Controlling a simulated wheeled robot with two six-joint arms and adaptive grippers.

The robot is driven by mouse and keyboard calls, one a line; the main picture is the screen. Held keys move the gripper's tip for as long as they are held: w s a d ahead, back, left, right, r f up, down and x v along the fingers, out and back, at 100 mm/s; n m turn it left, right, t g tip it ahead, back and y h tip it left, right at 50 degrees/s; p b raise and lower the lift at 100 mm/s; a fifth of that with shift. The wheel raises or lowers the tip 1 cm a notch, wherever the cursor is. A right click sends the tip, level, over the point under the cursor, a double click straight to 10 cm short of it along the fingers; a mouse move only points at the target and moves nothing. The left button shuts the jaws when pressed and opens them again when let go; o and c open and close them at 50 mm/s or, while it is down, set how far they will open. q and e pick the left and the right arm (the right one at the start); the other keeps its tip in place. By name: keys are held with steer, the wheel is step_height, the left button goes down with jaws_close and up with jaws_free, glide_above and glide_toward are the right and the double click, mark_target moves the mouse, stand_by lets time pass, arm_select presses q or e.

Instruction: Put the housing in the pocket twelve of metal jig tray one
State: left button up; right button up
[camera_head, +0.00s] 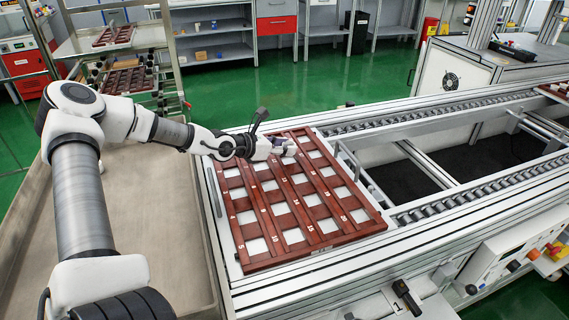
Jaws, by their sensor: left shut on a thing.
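The jig tray (258,262) is a reddish-brown grid of pockets with small number labels, lying on the conveyor. Light surface shows through its pockets. My left gripper (284,147) reaches in from the left over the tray's far end. It is shut on the housing (278,141), a small greyish-purple part mostly hidden by the fingers. I cannot tell whether the housing touches the tray. The label of pocket twelve is too small to read surely. My right gripper is not in view.
The roller conveyor (437,120) runs to the right, with a metal rail beside the tray. A bare metal table (150,235) lies at the left under my arm. A rack (130,50) with more brown trays stands behind. A control box with buttons (515,262) is at the lower right.

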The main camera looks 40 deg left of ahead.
arm_select(q)
step_height(320, 180, down, 3)
steer(key=shift+f+b, duration=0.1)
steer(key=shift+b, duration=0.45)
steer(key=shift+r, duration=0.2)
steer(key=shift+s+f, duration=0.1)
steer(key=shift+f, duration=0.1)
steer(key=o, duration=0.8)
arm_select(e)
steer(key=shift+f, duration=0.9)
arm_select(q)
steer(key=shift+r, duration=0.1)
